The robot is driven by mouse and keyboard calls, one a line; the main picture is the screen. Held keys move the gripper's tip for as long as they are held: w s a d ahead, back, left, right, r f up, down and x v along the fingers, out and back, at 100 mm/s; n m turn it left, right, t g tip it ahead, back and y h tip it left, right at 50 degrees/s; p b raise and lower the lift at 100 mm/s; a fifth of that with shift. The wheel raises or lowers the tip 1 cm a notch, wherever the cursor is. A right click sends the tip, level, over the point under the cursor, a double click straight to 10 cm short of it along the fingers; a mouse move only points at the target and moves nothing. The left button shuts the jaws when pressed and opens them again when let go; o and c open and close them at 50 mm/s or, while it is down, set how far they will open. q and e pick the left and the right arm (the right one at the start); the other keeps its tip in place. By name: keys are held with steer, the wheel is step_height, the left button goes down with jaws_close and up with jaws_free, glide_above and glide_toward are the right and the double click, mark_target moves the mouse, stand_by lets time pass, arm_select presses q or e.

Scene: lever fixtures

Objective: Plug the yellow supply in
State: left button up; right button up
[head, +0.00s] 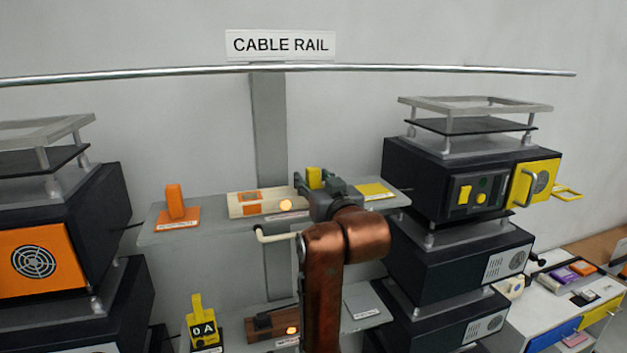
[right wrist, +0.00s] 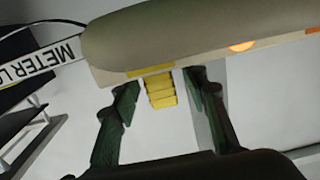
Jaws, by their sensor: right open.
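The yellow plug (head: 314,177) stands upright at the right end of the beige power strip (head: 240,209) on the upper shelf. The strip has an orange-marked socket and a lit orange lamp (head: 286,205). In the right wrist view, the ribbed yellow plug (right wrist: 161,90) meets the strip (right wrist: 200,35) at its yellow patch; how deep it sits cannot be told. My right gripper (right wrist: 160,88) is open, its fingers on either side of the plug with gaps. In the head view it partly hides the strip's right end. My left gripper is not in view.
An orange plug (head: 175,202) stands on an orange pad at the left; a yellow pad (head: 374,191) lies at the right. Dark equipment stacks flank the shelf. A rail runs above.

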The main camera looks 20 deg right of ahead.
steer(key=s, duration=1)
steer(key=shift+s+d+r, duration=0.1)
steer(key=shift+s+d, duration=0.05)
steer(key=shift+s, duration=0.9)
